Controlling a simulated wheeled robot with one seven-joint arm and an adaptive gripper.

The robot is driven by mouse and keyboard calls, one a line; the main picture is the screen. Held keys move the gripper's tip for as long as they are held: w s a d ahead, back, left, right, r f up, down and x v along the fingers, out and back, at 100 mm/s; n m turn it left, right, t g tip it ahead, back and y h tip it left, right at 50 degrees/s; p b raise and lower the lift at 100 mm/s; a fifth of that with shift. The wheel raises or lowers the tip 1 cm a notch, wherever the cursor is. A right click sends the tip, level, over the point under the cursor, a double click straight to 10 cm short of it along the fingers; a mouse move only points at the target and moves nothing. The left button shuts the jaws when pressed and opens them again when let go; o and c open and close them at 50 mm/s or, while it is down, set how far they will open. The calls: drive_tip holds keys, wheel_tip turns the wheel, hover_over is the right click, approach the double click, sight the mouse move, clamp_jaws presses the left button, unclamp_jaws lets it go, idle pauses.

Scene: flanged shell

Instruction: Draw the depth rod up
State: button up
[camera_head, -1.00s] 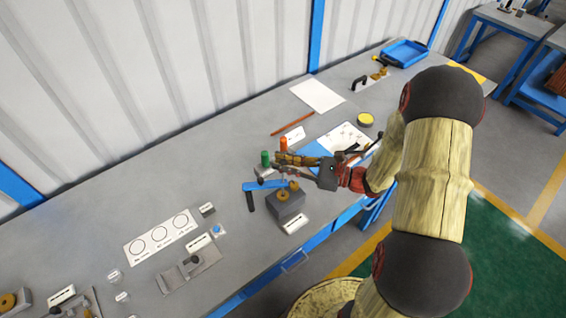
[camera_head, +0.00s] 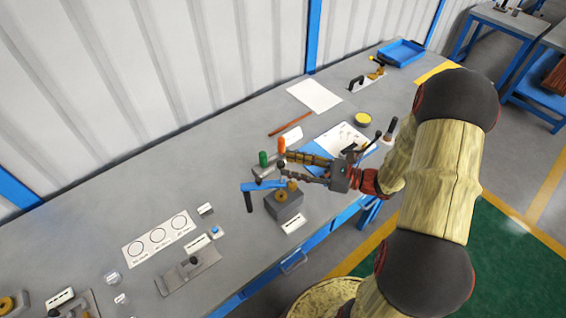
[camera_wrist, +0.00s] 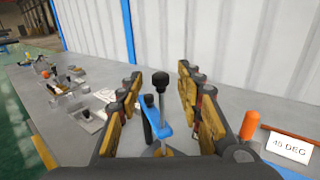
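The depth rod (camera_wrist: 161,95) is a thin metal shaft with a black knob, standing upright at a blue bar (camera_wrist: 154,127) in the wrist view. In the head view the blue bar (camera_head: 262,185) reaches beside a grey block (camera_head: 286,206) with a brass round part (camera_head: 281,196) on it. My gripper (camera_wrist: 158,84) is open, with one finger on each side of the rod and visible gaps between. In the head view my gripper (camera_head: 286,164) is at the bar's right end. The rod's lower end is hidden.
A green-capped piece (camera_head: 262,158) and an orange-capped piece (camera_head: 281,145) stand close behind my gripper. A "45 DEG" card (camera_wrist: 289,147) lies to the right in the wrist view. A sheet with three circles (camera_head: 161,238) lies at left. A blue tray (camera_head: 401,52) stands at the far end.

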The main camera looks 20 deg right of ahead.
drive_tip(key=v, duration=0.8)
drive_tip(key=shift+s+d, duration=0.1)
